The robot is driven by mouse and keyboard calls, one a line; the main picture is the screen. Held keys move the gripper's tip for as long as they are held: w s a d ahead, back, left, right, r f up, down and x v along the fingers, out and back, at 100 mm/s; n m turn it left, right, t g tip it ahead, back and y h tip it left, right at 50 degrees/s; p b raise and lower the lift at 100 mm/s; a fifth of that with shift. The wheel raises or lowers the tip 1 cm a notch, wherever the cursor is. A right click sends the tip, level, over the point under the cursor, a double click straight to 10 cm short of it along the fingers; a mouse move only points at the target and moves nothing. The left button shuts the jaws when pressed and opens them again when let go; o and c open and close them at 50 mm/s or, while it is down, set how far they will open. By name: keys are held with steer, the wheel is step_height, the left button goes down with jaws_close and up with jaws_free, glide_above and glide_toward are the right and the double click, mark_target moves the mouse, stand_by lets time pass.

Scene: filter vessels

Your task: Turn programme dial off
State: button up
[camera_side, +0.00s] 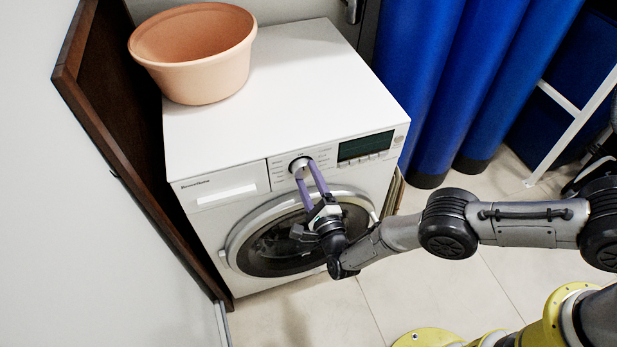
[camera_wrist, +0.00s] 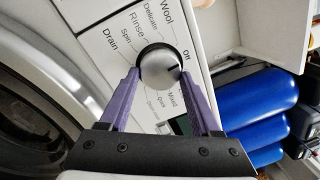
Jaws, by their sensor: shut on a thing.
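The programme dial (camera_side: 299,165) is a round silver knob with a dark rim on the front panel of a white washing machine (camera_side: 280,90). It also shows in the wrist view (camera_wrist: 160,67), ringed by labels such as Drain, Spin, Rinse, Delicate, Wool, Off and Mixed. A dark mark on its face points right, close to the Off label and slightly toward Mixed. My gripper (camera_side: 305,169) has its purple fingers on either side of the dial and is shut on it. The fingers hide parts of the dial's edge and some lower labels.
A terracotta-coloured tub (camera_side: 195,65) stands on top of the machine. The round door (camera_side: 285,245) lies below the panel. A dark wooden panel (camera_side: 110,130) stands close on the left, and blue cylinders (camera_side: 455,90) stand behind right.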

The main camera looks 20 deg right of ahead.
steer(key=shift+s+m, duration=0.1)
steer(key=shift+m, duration=0.5)
steer(key=o, duration=1.4)
steer(key=shift+c, duration=0.2)
steer(key=s+f, duration=0.1)
steer(key=s, duration=1.2)
steer(key=shift+s, duration=0.35)
steer(key=shift+f, duration=0.1)
